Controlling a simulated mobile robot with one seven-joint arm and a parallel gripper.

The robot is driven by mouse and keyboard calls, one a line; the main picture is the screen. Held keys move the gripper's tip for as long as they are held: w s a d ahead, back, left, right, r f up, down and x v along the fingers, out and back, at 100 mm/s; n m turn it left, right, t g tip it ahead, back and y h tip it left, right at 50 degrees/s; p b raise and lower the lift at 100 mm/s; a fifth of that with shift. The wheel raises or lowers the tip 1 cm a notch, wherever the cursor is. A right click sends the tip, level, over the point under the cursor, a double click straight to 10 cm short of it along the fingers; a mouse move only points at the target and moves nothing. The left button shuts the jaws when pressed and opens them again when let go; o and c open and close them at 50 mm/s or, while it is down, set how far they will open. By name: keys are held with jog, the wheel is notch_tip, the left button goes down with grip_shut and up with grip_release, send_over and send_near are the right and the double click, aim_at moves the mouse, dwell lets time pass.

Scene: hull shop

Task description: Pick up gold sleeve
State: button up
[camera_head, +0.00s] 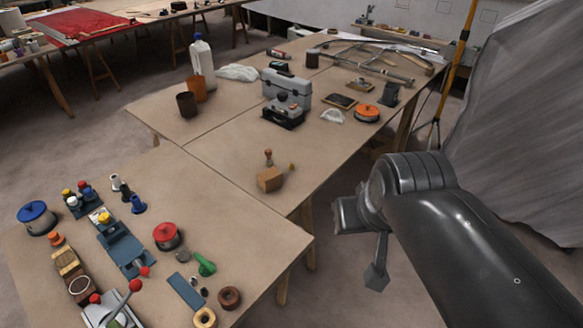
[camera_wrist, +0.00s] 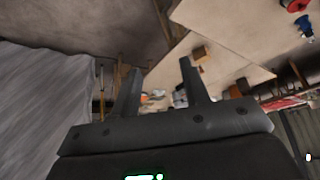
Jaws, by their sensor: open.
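A gold-coloured ring, perhaps the gold sleeve (camera_head: 205,318), lies at the bottom edge of the head view on the near table. It sits beside a brown ring (camera_head: 229,297). A tiny gold-brown piece (camera_head: 292,167) stands by a wooden block on the middle table; I cannot tell which of the two is the sleeve. My gripper (camera_head: 362,246) is off the tables, over the floor to their right, well apart from both. In the wrist view my gripper (camera_wrist: 160,68) has its fingers spread with nothing between them. No gold sleeve can be made out in the wrist view.
The wooden block (camera_head: 269,179) also shows in the wrist view (camera_wrist: 200,53). A grey toolbox (camera_head: 288,88), brown cups and an orange-topped pot (camera_head: 366,113) stand farther back. The near table is crowded with spools, a blue vise-like tool (camera_head: 124,248) and pots. A grey sheet (camera_head: 530,120) hangs at right.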

jog(key=w+a+r+n, duration=0.1)
jog(key=w+r, duration=0.1)
jog(key=w, duration=1.4)
jog(key=n+g+y, duration=0.1)
jog(key=n, duration=0.1)
send_over(292, 165)
jog(key=s, duration=0.2)
jog(key=f, duration=2.7)
jog(key=shift+s+d, duration=0.2)
jog(key=shift+d, duration=0.05)
jog(key=shift+x, duration=3.2)
jog(key=shift+s, duration=0.2)
jog(key=shift+c, duration=0.4)
grip_shut()
